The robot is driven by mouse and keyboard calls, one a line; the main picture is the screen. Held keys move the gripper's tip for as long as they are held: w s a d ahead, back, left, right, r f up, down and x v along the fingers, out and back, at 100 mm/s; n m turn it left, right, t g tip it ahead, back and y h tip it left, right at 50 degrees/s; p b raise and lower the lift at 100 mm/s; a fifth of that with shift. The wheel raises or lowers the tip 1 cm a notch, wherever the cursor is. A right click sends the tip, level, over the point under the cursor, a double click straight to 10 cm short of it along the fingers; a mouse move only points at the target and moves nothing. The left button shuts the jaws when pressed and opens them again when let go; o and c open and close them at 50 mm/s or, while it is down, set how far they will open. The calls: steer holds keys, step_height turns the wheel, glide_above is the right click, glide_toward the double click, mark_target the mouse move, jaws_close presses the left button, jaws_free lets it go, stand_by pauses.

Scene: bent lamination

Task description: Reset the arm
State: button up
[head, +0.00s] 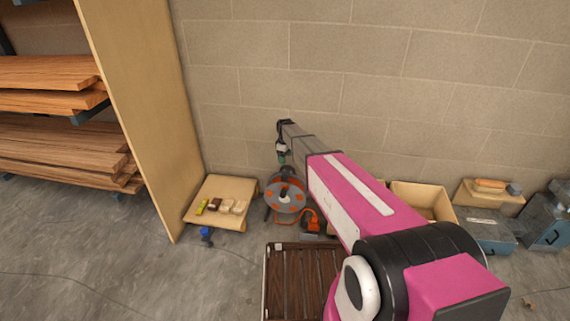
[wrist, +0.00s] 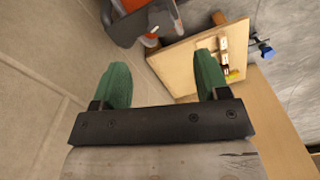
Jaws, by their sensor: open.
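My gripper (wrist: 161,72) shows in the wrist view as two green fingers on a dark bar. The fingers are wide apart, with nothing held between them. In the head view my arm stretches from the lower right toward the block wall, and my gripper (head: 281,156) is small at its far end, pointing down. It is above the cable reel and clear of it. The fingertips are too small to make out there.
An orange and grey cable reel (head: 285,195) stands by the wall. Left of it is a low wooden board (head: 232,222) with several small blocks, and a blue clamp (head: 206,235). A tall plywood panel (head: 135,105) stands left. A slatted crate (head: 267,285) is in front.

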steer(key=shift+r, duration=0.45)
steer(key=s+d+r+m, duration=0.3)
steer(key=s+d+m, duration=0.1)
steer(key=s, duration=0.8)
steer(key=s+d+r+m, duration=0.3)
steer(key=s+d, duration=0.4)
steer(key=s, duration=0.4)
steer(key=s+d+r+m, duration=0.3)
steer(key=s+d+m, duration=0.2)
steer(key=s, duration=0.7)
steer(key=shift+s+d+r+m, duration=0.3)
steer(key=shift+d+r+m, duration=0.05)
steer(key=shift+d+m, duration=0.1)
